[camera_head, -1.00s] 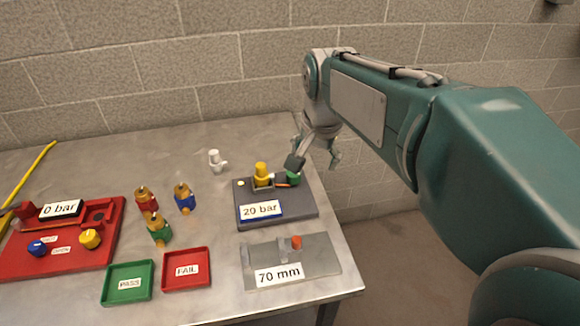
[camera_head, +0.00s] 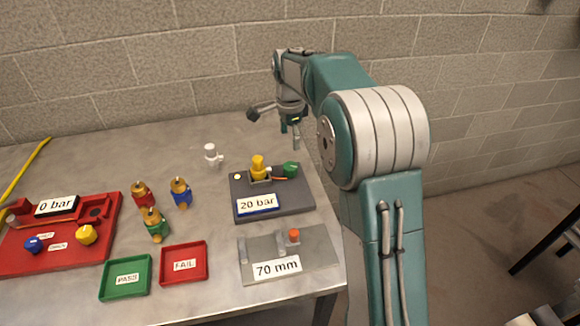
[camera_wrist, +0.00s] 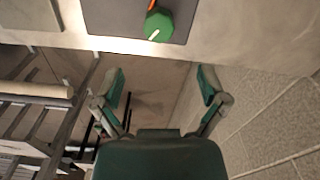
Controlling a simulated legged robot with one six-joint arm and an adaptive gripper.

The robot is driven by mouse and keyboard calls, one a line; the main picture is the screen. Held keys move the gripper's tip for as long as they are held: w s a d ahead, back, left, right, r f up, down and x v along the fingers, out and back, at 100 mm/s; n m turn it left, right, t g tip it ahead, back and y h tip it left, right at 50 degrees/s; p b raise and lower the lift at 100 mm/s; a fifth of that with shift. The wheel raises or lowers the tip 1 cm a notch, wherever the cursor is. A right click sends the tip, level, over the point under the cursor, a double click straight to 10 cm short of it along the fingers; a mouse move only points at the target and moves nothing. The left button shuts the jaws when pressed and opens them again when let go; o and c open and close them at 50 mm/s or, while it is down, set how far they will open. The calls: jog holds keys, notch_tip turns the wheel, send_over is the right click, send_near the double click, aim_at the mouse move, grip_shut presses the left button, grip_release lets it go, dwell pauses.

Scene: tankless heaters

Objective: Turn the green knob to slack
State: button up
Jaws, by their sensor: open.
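The green knob (camera_head: 291,169) sits at the back right of a dark grey block (camera_head: 272,209) labelled "20 bar". It has a light pointer line, and an orange pointer or strip lies beside it. In the wrist view the green knob (camera_wrist: 158,26) is near the top edge, its pale line slanting. My gripper (camera_head: 274,120) is up behind the block, above the table's back edge and apart from the knob. In the wrist view my gripper (camera_wrist: 160,84) has its two fingers spread wide with nothing between them.
A yellow fitting (camera_head: 258,167) stands on the block left of the knob. A white fitting (camera_head: 212,155), several brass-topped fittings, a green PASS tray (camera_head: 126,293), a red FAIL tray (camera_head: 204,263), a grey "70 mm" gauge (camera_head: 318,260) and a red "0 bar" stand (camera_head: 70,262) share the table.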

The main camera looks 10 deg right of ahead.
aim_at(290, 166)
notch_tip(290, 166, down, 10)
jog(key=shift+f, duration=0.2)
jog(key=c, duration=1.1)
